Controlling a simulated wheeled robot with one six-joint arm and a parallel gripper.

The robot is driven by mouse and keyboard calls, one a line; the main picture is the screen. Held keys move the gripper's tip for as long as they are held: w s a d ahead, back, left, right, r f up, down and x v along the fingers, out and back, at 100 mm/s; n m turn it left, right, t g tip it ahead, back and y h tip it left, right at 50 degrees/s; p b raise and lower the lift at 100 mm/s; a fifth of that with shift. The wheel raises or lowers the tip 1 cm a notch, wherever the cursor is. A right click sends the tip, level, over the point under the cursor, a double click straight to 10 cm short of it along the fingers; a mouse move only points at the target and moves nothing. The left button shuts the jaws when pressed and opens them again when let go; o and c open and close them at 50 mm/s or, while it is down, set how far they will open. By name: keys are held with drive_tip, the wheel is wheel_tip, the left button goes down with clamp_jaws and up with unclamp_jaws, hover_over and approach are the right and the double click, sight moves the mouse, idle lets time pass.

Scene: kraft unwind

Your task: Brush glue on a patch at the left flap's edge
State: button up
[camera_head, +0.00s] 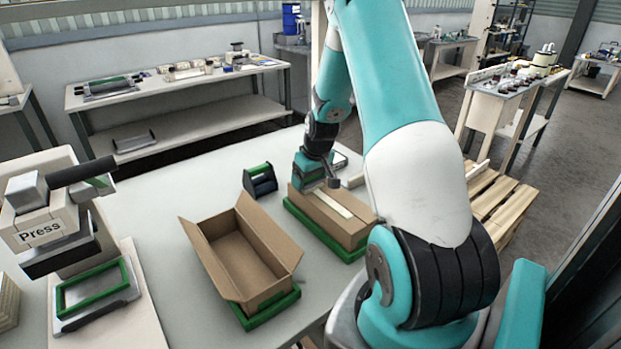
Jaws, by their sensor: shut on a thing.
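My gripper (328,184) is at the end of the teal arm, low over the left part of a brown carton (352,232) with its top flaps folded in. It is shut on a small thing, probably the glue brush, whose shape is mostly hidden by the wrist. A pale strip (333,204) runs along the carton's top, just right of the gripper. I cannot tell whether the brush touches the flap. The carton sits in a green tray (345,254). Any glue patch is too small to tell.
An open, empty carton (243,252) with raised flaps stands in another green tray (268,312) to the left. A dark holder with green edges (260,180) stands behind it. A press (55,215) is at the far left.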

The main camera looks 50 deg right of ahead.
drive_tip(key=shift+w+r, duration=0.1)
idle(0.3)
wheel_tip(320, 180, up, 6)
drive_tip(key=p, duration=0.4)
drive_tip(key=shift+p, duration=0.3)
